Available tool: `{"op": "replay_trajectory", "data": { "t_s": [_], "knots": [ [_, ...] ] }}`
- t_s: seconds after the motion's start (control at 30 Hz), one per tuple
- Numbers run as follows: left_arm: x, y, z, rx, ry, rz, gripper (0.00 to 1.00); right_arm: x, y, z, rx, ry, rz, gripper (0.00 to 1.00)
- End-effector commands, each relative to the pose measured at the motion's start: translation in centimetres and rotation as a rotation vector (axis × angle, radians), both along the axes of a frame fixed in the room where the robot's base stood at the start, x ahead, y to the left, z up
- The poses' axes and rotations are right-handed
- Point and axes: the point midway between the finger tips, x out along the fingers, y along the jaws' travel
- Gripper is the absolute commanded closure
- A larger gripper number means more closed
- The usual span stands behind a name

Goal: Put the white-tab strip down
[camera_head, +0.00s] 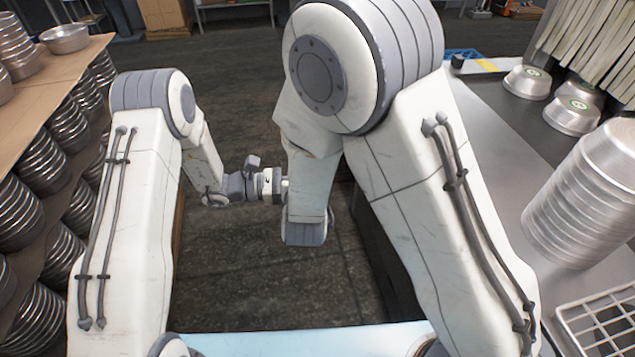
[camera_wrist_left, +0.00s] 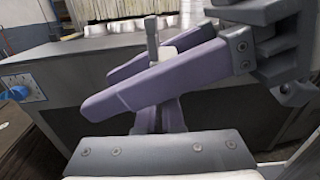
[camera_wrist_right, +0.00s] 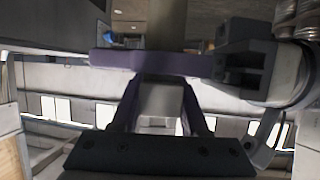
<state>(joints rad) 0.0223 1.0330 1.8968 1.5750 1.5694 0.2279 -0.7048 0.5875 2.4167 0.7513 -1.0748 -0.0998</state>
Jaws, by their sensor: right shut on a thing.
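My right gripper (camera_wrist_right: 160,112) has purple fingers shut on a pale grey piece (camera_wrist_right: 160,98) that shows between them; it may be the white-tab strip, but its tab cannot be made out. In the left wrist view, purple fingers of my right gripper (camera_wrist_left: 150,82) cross in front of my left gripper (camera_wrist_left: 158,116). A thin grey upright piece (camera_wrist_left: 152,45) shows behind them. The left fingertips are hidden there. In the head view the left wrist (camera_head: 245,186) reaches towards my right arm, which hides the right fingers.
A steel counter (camera_head: 500,125) at the right holds stacked pans (camera_head: 590,195), a few upturned pans (camera_head: 527,82) and a white wire rack (camera_head: 600,320). A rack of stacked pans (camera_head: 40,215) stands at the left. Dark floor (camera_head: 240,270) lies open between.

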Motion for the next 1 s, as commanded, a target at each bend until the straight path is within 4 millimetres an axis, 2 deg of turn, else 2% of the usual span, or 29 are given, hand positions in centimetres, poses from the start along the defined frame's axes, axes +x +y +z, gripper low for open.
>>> {"op": "replay_trajectory", "data": {
  "t_s": [0.5,0.53,0.6,1.0],
  "knots": [
    [0.02,0.03,0.02,-0.001,0.0,0.001,1.0,0.03,-0.1,0.01,0.002,0.0,-0.004,1.0],
    [0.02,0.03,0.03,-0.001,0.0,0.001,1.0,0.03,-0.1,0.01,0.002,0.0,-0.004,0.44],
    [0.02,0.03,0.03,-0.001,0.0,0.001,1.0,0.03,-0.09,0.01,0.001,0.0,-0.004,0.21],
    [0.01,0.01,0.03,-0.001,0.0,0.0,1.0,0.04,-0.01,0.6,0.002,-0.002,-0.002,0.21]
  ]
}}
